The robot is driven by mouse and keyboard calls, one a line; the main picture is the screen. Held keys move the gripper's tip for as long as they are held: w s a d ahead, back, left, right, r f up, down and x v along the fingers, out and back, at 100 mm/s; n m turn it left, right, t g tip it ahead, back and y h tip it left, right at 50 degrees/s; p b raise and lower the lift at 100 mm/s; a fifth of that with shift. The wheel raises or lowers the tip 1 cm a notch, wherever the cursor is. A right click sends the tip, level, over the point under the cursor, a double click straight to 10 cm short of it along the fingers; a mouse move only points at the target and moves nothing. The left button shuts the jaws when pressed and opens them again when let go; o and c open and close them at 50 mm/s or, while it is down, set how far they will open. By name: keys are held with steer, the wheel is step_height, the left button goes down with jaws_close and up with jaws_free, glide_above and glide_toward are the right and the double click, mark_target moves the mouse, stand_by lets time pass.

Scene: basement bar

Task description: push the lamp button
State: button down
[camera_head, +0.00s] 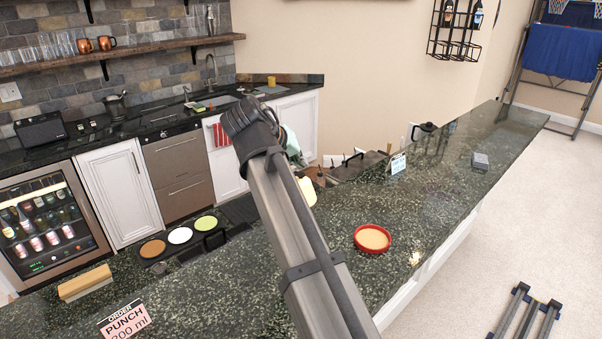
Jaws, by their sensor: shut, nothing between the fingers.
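I cannot make out a lamp or a lamp button in the head view. My own arm rises from the bottom centre and bends at a dark joint in the middle of the picture. My gripper's fingers do not show; the arm hides what lies behind it.
A red-rimmed round dish (372,239) stands on the bar top right of my arm. A small white sign (398,164) and a black pot (424,131) are farther back. An order card (124,321) is at front left. The right part of the bar top is mostly clear.

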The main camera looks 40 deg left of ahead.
mark_target(299, 175)
steer(key=shift+r, duration=0.15)
step_height(299, 175, up, 6)
steer(key=p, duration=0.3)
stand_by(0.4)
